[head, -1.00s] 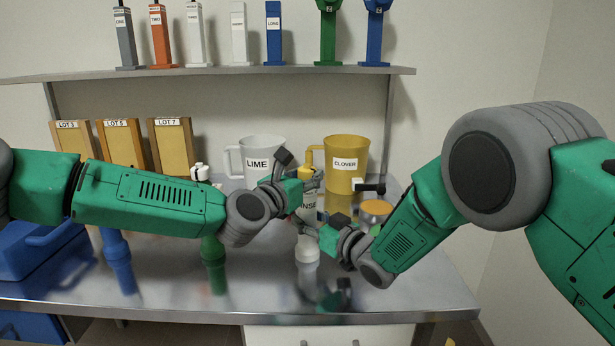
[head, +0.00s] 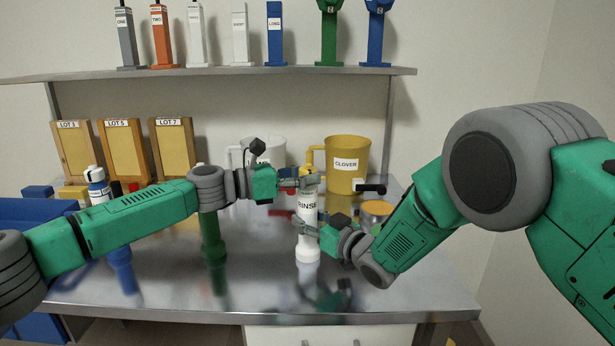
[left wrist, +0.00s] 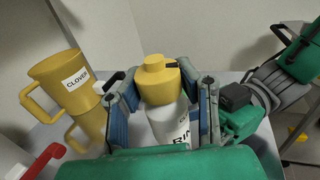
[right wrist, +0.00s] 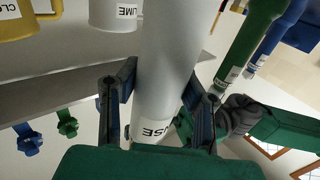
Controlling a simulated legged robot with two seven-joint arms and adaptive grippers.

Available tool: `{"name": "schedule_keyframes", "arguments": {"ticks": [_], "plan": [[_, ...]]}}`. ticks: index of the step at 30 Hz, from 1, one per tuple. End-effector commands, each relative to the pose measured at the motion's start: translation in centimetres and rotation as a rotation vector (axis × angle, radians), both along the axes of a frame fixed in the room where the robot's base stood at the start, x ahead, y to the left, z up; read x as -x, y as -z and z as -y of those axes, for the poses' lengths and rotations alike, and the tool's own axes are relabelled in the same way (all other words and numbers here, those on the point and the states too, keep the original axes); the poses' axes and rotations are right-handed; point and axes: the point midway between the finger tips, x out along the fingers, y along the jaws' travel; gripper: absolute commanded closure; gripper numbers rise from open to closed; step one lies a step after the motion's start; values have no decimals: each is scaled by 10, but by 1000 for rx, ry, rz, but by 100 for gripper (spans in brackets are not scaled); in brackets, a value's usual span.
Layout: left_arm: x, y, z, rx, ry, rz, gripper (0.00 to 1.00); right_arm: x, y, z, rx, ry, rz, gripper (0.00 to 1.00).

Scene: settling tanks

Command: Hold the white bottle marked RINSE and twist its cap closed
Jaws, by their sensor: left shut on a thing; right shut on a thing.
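The white bottle marked RINSE (head: 308,206) stands upright on the steel bench in the head view, with its label facing me. Its yellow cap (left wrist: 158,78) shows clearly in the left wrist view, between the fingers of my left gripper (left wrist: 158,92). In the head view my left gripper (head: 303,182) comes in level from the left at the bottle's top and hides most of the cap. My right gripper (head: 306,231) is shut around the bottle's lower body. The right wrist view shows the white body (right wrist: 166,70) between its fingers.
A yellow CLOVER mug (head: 346,170) and a white LIME mug (head: 268,150) stand behind the bottle. An orange-topped jar (head: 376,209) is close to my right wrist. A green bottle (head: 212,245) stands below my left arm. The bench front (head: 260,290) is clear.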

Motion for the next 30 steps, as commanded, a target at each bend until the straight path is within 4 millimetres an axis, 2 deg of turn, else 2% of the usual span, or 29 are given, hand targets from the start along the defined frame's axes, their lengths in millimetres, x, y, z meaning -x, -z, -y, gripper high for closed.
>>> {"name": "schedule_keyframes", "arguments": {"ticks": [2, 22, 23, 24, 25, 30], "plan": [[-3, 8, -3, -10, 19, -7, 100, 1, 0, 0, -1, -2, 1, 100], [-4, 7, -7, -6, 70, 0, 100, 1, -1, -1, -3, -2, 3, 100], [-4, 7, -7, -6, 70, 0, 65, 1, -1, 0, -3, -2, 3, 100], [-4, 7, -7, -6, 70, 0, 51, 1, -1, 0, -2, -2, 2, 100], [-4, 6, -7, -6, 70, 0, 47, 1, -1, 0, -2, -2, 2, 100], [-2, 3, -4, -1, 76, 2, 47, 1, -1, 0, -1, -1, 1, 100]]}}
